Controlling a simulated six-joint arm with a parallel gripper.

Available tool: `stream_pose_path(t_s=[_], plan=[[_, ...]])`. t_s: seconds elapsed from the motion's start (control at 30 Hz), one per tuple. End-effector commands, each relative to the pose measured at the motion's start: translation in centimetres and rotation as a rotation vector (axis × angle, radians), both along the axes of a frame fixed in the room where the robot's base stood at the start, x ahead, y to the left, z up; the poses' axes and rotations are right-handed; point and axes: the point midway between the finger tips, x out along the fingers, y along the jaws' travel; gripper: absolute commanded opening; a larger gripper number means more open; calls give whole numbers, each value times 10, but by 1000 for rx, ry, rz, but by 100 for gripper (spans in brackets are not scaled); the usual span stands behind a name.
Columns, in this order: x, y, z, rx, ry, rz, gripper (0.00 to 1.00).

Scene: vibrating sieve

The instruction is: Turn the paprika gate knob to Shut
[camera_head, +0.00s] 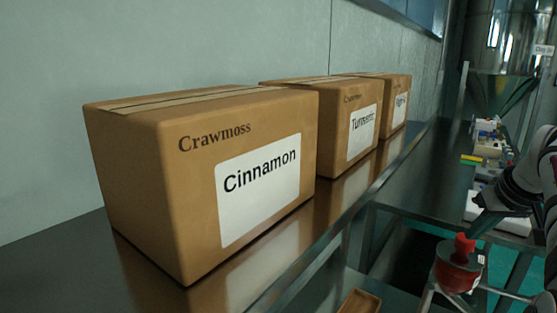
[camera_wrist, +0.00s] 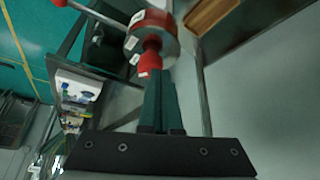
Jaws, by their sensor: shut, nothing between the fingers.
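A red knob (camera_head: 463,252) with a narrower red top stands at the lower right of the head view, above a rounded red body. In the wrist view the red knob (camera_wrist: 152,45) is at the top centre, with small white labels around it too small to read. I cannot tell which setting it points to or whether it is the paprika gate's. My gripper (camera_head: 476,232) comes down from the right in the head view, its tips close to the red top. In the wrist view my gripper (camera_wrist: 158,76) is shut and empty, tips at the knob's red stem; contact is unclear.
Cardboard boxes stand on a steel shelf at left: Cinnamon (camera_head: 260,172), Turmeric (camera_head: 361,130) and a third (camera_head: 399,100) with an unclear label. A steel hopper (camera_head: 503,85) is at the upper right. A wooden tray (camera_head: 360,302) lies low. Pale bars run beside the knob.

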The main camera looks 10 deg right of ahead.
Motion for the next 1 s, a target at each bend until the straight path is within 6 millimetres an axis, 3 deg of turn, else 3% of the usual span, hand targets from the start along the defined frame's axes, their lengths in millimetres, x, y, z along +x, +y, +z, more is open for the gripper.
stream_pose_path(t_s=[0.2, 0.47, 0.7, 0.87, 1.0], plan=[[0, 0, 26, -1, -1, 0, 0], [0, -1, 27, -1, 0, 0, 0], [-4, -27, 34, 0, 0, -1, 0], [-6, -30, 27, 1, 4, 0, 0], [-6, -29, 5, 2, 3, 0, 0]])
